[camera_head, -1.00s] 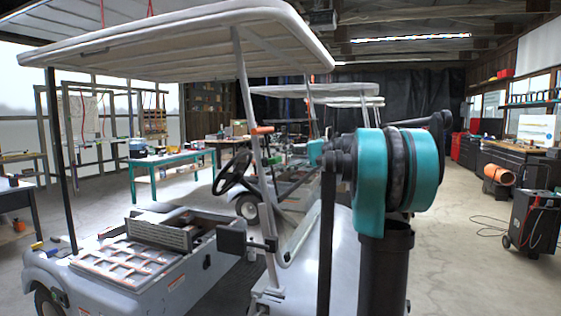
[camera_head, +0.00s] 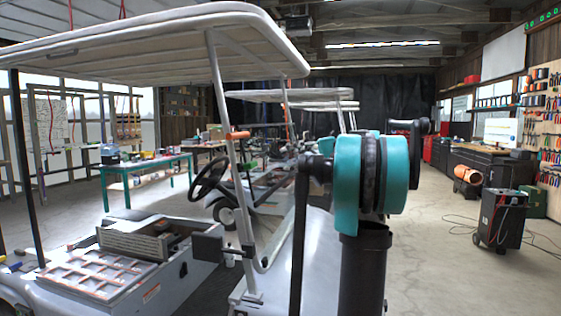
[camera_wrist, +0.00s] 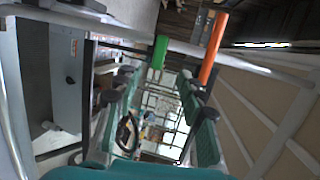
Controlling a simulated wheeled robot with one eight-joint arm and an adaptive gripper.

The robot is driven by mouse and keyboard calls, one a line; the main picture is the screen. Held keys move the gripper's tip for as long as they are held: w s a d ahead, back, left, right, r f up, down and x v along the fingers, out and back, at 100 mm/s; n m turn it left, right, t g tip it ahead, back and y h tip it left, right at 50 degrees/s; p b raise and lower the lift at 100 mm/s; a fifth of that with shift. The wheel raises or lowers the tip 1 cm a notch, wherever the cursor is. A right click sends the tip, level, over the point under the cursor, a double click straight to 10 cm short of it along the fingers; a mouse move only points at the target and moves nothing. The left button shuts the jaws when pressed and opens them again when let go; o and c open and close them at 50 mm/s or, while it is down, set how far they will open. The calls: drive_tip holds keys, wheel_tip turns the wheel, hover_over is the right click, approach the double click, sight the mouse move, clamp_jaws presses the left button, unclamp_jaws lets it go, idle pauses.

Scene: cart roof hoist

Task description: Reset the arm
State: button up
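My arm stands at the right of centre in the head view, with teal and black joints (camera_head: 375,185) folded high above a dark upright link. It overlaps the front of the white golf cart (camera_head: 150,275) in the picture. My gripper (camera_wrist: 155,78) shows in the wrist view as two teal and black fingers spread apart, with nothing between them. Beyond the fingers are a steering wheel (camera_wrist: 127,132), a green cylinder (camera_wrist: 158,52) and an orange cylinder (camera_wrist: 213,48) near a pale bar. In the head view I cannot make out the gripper's fingers behind the arm.
The cart's roof (camera_head: 160,40) spans the upper left on slanted posts, close to my arm in the picture. A teal workbench (camera_head: 147,165) stands behind. At right are a black wheeled machine (camera_head: 500,215), cables and a tool wall (camera_head: 545,125). Floor at right is mostly clear.

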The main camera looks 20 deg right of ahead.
drive_tip(key=shift+d, duration=0.15)
drive_tip(key=s+a+f+g+h, duration=0.1)
drive_tip(key=s+a+f+h, duration=0.2)
drive_tip(key=f, duration=0.6)
drive_tip(key=s+a+f+h, duration=0.2)
drive_tip(key=s+a+f, duration=0.15)
drive_tip(key=f, duration=0.55)
drive_tip(key=s+a+f+g+h, duration=0.1)
drive_tip(key=s+a+f+h, duration=0.2)
drive_tip(key=f, duration=0.6)
drive_tip(key=s+d+f+n+t+h, duration=0.1)
drive_tip(key=s+f+n+h, duration=0.3)
drive_tip(key=s+f, duration=1.5)
wheel_tip(320, 180, down, 4)
drive_tip(key=h, duration=0.2)
drive_tip(key=shift+d+h, duration=0.3)
drive_tip(key=shift+h, duration=0.1)
